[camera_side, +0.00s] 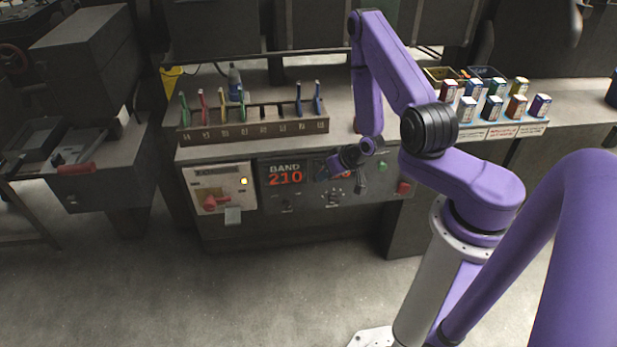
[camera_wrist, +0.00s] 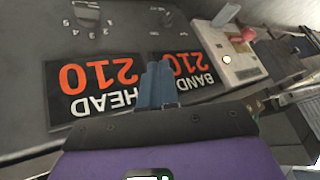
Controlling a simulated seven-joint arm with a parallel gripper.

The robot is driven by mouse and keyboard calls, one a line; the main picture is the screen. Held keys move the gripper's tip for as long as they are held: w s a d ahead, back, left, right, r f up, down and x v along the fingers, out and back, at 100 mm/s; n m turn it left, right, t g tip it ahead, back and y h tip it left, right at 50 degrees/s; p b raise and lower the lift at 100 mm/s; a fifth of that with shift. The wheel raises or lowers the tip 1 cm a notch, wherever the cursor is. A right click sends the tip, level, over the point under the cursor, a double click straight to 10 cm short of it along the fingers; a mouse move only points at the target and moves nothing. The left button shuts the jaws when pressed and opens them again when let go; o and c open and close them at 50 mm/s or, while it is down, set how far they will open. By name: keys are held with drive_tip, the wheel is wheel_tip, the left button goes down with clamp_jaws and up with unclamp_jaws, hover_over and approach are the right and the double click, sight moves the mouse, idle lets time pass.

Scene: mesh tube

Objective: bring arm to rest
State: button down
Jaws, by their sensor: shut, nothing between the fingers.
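My purple arm reaches from its column on the right, bent over the bench. My gripper (camera_side: 326,171) hangs in front of the bench's front panel, before the right-hand display. In the wrist view my gripper (camera_wrist: 158,72) shows as two blue-grey fingers shut together with nothing between them. The HEAD display (camera_wrist: 95,88) reads 210 upside down in the wrist view; the arm partly covers it in the side view. The BAND display (camera_side: 285,174) reads 210 and stands left of the gripper.
A control box (camera_side: 220,192) with a red knob and lit yellow lamp is left of the displays. A slotted rack (camera_side: 255,128) holds several coloured tools on the bench. Several small coloured containers (camera_side: 489,107) stand at the right. A red button (camera_side: 403,187) is on the panel.

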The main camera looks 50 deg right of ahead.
drive_tip(key=a+r+n+g, duration=0.5)
drive_tip(key=a+r+n, duration=0.5)
drive_tip(key=a+r, duration=0.4)
drive_tip(key=s+r+n, duration=0.2)
drive_tip(key=s+r, duration=0.2)
drive_tip(key=s, duration=0.3)
drive_tip(key=s+a+r+n+g, duration=0.1)
drive_tip(key=s+r+n, duration=0.1)
drive_tip(key=s+r, duration=0.3)
drive_tip(key=s+r+n+g, duration=0.1)
drive_tip(key=s+r, duration=0.3)
drive_tip(key=s, duration=0.7)
drive_tip(key=shift+s+a+r+n, duration=0.15)
drive_tip(key=shift+a+r+n, duration=0.2)
drive_tip(key=shift+n, duration=0.25)
